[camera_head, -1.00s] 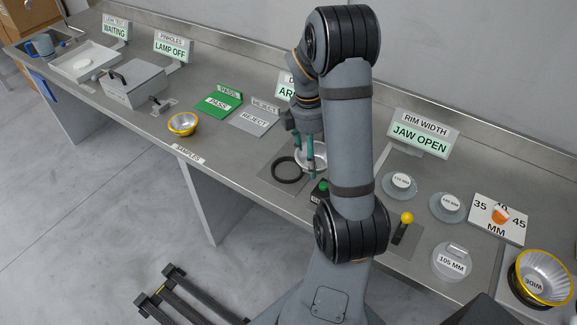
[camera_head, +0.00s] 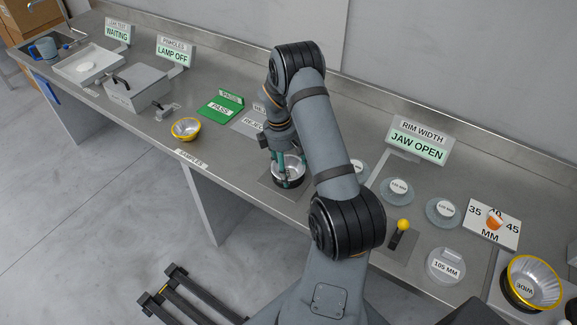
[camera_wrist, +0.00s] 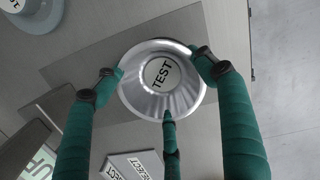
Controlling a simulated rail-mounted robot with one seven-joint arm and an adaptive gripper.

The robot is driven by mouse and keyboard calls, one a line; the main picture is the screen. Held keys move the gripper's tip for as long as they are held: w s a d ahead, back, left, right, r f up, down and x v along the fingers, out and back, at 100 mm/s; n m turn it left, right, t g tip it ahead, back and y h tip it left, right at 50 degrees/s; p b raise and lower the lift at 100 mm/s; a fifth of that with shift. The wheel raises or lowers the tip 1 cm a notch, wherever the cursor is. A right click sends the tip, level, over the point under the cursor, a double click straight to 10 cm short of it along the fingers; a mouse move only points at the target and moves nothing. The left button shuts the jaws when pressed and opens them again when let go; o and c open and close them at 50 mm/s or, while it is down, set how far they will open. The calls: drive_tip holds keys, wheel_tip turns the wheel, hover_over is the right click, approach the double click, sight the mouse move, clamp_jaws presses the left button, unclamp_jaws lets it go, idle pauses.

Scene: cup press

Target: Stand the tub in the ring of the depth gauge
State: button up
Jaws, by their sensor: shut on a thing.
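The tub (camera_head: 291,161) is a shiny silver bowl with a flared rim. In the wrist view the tub (camera_wrist: 143,94) shows its open top and a TEST label inside. My gripper (camera_head: 291,172) is shut on the tub, with green fingers around its rim; in the wrist view the fingers (camera_wrist: 158,84) touch it from several sides. The depth gauge's black ring (camera_head: 290,184) is directly below the tub and mostly hidden by it. I cannot tell whether the tub rests in the ring or hangs just above it.
A yellow-rimmed bowl (camera_head: 186,128) stands to the left, with the green PASS plate (camera_head: 220,107) behind it. The REJECT plate (camera_head: 249,122) is close behind my gripper. Labelled discs (camera_head: 397,190) and a yellow-knobbed lever (camera_head: 402,230) lie to the right.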

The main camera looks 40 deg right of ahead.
drive_tip(key=shift+f, duration=0.1)
drive_tip(key=o, duration=0.7)
drive_tip(key=shift+c, duration=0.2)
wheel_tip(320, 180, up, 12)
drive_tip(key=w+a+b, duration=0.1)
idle(0.5)
